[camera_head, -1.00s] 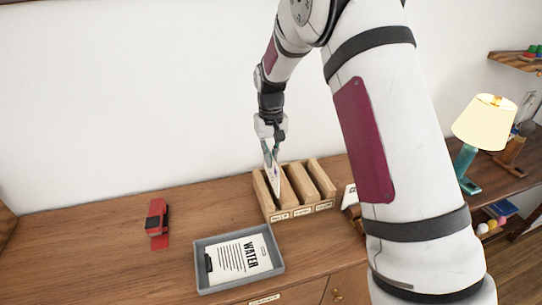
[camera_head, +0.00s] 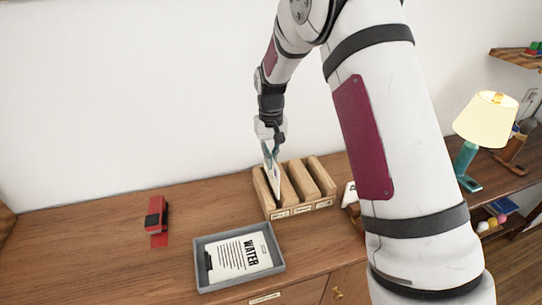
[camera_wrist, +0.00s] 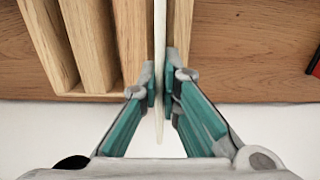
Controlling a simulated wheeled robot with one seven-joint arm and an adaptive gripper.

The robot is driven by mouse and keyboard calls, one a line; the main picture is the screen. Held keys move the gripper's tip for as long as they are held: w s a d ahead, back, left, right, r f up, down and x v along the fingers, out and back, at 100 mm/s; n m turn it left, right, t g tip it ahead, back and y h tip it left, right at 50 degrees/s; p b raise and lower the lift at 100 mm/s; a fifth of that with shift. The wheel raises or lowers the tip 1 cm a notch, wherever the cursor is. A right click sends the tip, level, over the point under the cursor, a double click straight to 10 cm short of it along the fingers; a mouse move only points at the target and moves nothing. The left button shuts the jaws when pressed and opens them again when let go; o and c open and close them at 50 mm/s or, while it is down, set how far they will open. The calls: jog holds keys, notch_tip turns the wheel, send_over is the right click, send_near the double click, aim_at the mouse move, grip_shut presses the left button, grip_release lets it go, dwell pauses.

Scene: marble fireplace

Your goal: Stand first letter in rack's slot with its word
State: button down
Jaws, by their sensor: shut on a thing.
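My gripper (camera_head: 270,150) is shut on a white letter (camera_head: 275,182), which it holds upright. The letter's lower part is in the leftmost slot of the wooden rack (camera_head: 299,211). In the wrist view the letter (camera_wrist: 160,35) shows edge-on between the fingertips (camera_wrist: 160,88), with wooden rack dividers (camera_wrist: 92,35) on both sides of it. Whether its bottom edge touches the slot floor is hidden. Small labels line the rack's front, too small to read surely.
A red stapler-like object (camera_head: 157,220) lies on the cabinet top to the left. A white card (camera_head: 349,194) beside the rack's right end is partly hidden by my arm. A lamp (camera_head: 486,122) stands at the right.

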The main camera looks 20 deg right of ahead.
aim_at(271, 172)
jog(key=shift+f, duration=1)
jog(key=shift+f+b, duration=0.25)
jog(key=shift+b, duration=0.05)
jog(key=shift+f, duration=0.15)
dwell(0.5)
jog(key=shift+f, duration=0.35)
jog(key=shift+f+b, duration=0.55)
jog(key=shift+f, duration=0.75)
jog(key=c, duration=1.7)
grip_release()
jog(key=shift+r, duration=0.1)
